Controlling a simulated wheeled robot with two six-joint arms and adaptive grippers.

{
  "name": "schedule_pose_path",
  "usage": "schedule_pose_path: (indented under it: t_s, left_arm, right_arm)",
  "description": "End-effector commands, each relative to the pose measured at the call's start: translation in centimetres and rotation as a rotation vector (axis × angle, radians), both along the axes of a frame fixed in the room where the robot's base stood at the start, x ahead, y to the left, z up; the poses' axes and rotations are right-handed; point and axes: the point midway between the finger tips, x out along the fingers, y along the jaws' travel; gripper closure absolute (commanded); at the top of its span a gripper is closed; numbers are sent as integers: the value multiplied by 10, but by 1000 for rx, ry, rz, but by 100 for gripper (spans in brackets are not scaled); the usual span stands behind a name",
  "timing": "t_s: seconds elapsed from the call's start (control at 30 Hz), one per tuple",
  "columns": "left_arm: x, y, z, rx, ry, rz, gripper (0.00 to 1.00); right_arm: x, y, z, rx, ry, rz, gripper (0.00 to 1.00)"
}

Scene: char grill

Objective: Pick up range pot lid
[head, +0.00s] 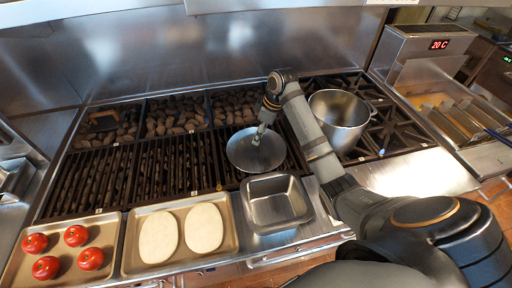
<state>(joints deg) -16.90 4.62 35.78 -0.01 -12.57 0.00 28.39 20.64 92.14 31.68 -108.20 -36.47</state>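The range pot lid (243,158) is a round, shiny metal disc at the right end of the char grill, in the middle of the head view. My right arm reaches in from the right, and my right gripper (259,135) points down at the lid's centre, where the handle would be. The fingertips cover that spot, so the handle is hidden. The fingers look close together, but they are too small to tell whether they grip it. The lid looks level, resting on or just above the grates. The metal pot (338,122) stands open on the burners to the right. My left gripper is not in view.
A square metal pan (251,208) sits in front of the lid. Left of it are a tray (133,268) with two pale flat pieces and a tray (66,267) of red tomatoes. Fryer baskets (455,125) stand at the right. The steel counter (405,172) between is clear.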

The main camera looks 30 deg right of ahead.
Motion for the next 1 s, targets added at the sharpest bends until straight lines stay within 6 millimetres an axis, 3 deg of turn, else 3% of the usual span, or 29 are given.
schedule_pose_path:
  t_s: [0.1,0.3,0.57,1.0]
  left_arm:
    - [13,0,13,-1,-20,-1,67]
    - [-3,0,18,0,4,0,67]
    - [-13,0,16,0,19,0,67]
    - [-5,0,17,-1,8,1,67]
  right_arm:
    - [4,5,-13,3,6,0,43]
    - [11,10,-43,1,2,0,43]
    - [12,11,-48,-1,1,0,43]
    - [12,11,-48,-1,1,0,100]
